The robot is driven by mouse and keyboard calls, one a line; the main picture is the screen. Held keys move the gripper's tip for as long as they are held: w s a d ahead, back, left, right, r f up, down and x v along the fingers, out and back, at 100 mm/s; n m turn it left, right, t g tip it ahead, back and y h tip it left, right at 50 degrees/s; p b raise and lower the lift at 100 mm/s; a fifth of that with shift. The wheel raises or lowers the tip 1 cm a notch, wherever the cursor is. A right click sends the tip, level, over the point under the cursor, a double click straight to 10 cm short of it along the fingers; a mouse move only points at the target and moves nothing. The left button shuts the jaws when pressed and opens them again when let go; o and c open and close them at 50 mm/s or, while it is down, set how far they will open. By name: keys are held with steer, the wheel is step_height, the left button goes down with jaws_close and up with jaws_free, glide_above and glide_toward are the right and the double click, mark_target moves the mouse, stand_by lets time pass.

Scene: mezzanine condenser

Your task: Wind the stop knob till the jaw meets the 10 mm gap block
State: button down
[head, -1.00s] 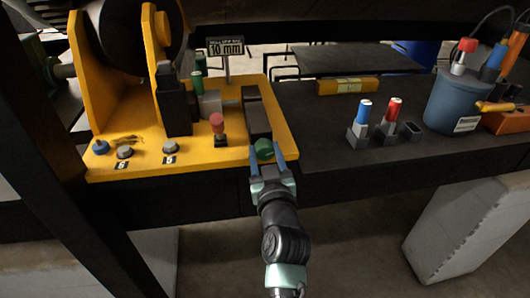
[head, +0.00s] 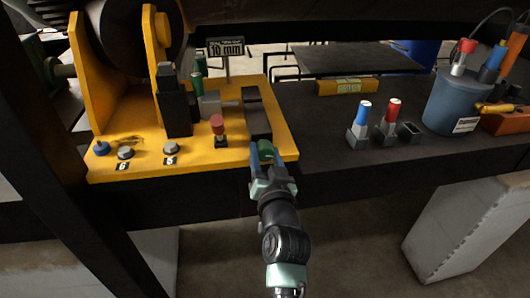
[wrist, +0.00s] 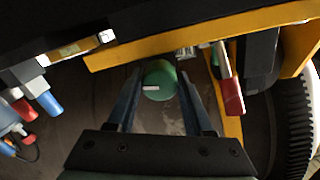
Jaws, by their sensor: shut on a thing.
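The stop knob (head: 265,149) is green and sits at the front right edge of the yellow base, before a dark block (head: 257,118). My gripper (head: 265,156) is shut on this knob. In the wrist view the round green knob (wrist: 160,78), with a short white mark on its face, shows between my two fingers (wrist: 160,92). A tall dark jaw-like block (head: 173,108) stands left on the base. A grey piece (head: 209,104) lies between the dark blocks; I cannot tell which is the gap block or whether a gap is left.
A 10 mm sign (head: 226,48) stands behind. A yellow level (head: 347,87), blue-topped (head: 361,119) and red-topped (head: 391,117) pens in holders and a blue pot (head: 458,101) are on the right. The dark bench between is clear.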

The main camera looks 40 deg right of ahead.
steer(key=shift+m, duration=0.5)
steer(key=shift+c, duration=1.4)
jaws_free()
steer(key=b+v, duration=0.4)
steer(key=v, duration=0.9)
